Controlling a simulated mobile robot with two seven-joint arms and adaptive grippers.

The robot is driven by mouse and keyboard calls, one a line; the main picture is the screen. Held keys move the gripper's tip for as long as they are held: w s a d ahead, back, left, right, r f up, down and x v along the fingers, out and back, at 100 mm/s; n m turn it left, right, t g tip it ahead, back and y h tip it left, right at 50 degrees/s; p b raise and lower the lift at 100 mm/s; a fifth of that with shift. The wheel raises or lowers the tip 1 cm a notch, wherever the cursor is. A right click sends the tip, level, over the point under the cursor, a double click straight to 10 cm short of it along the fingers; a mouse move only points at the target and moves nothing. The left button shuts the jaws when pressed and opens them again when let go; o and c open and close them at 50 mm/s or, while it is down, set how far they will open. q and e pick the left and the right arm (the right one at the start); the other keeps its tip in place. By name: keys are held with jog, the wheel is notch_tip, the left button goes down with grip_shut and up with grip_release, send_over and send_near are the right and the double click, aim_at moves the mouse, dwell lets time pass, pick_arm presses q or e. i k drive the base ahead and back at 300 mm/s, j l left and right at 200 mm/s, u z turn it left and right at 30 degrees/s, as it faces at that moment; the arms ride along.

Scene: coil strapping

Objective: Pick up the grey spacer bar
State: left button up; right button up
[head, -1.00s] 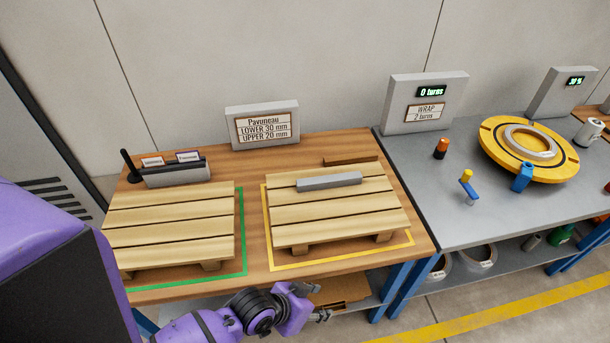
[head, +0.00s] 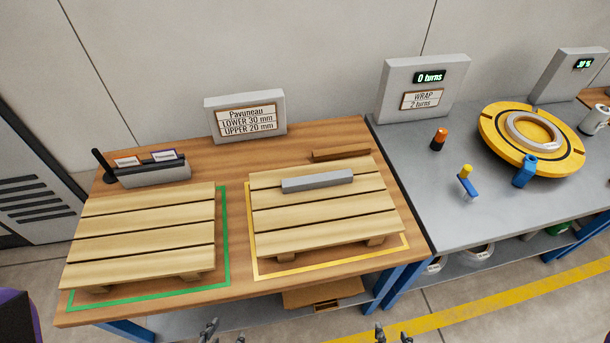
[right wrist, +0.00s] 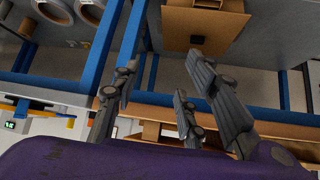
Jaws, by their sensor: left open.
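The grey spacer bar (head: 317,182) lies across the top slats of the right pallet (head: 325,218), toward its back edge. My left gripper (head: 224,334) shows only its fingertips at the bottom edge of the head view. It is open, in front of the table and well short of the bar. My right gripper (head: 392,336) also shows only at the bottom edge. In the right wrist view my right gripper (right wrist: 162,64) has its fingers spread apart with nothing between them. The bar cannot be made out in that view.
A brown bar (head: 341,155) lies behind the right pallet. An empty left pallet (head: 145,235) sits in a green outline. A sign (head: 247,116) and a small grey holder (head: 153,173) stand at the back. The grey bench (head: 420,205) with a yellow turntable (head: 495,143) adjoins on the right.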

aim_at(344, 177)
jog(key=l+u, duration=0.35)
jog(key=k+l+u, duration=0.1)
jog(key=l+u, duration=0.25)
jog(key=k+l+u, duration=0.1)
jog(key=l+u, duration=0.25)
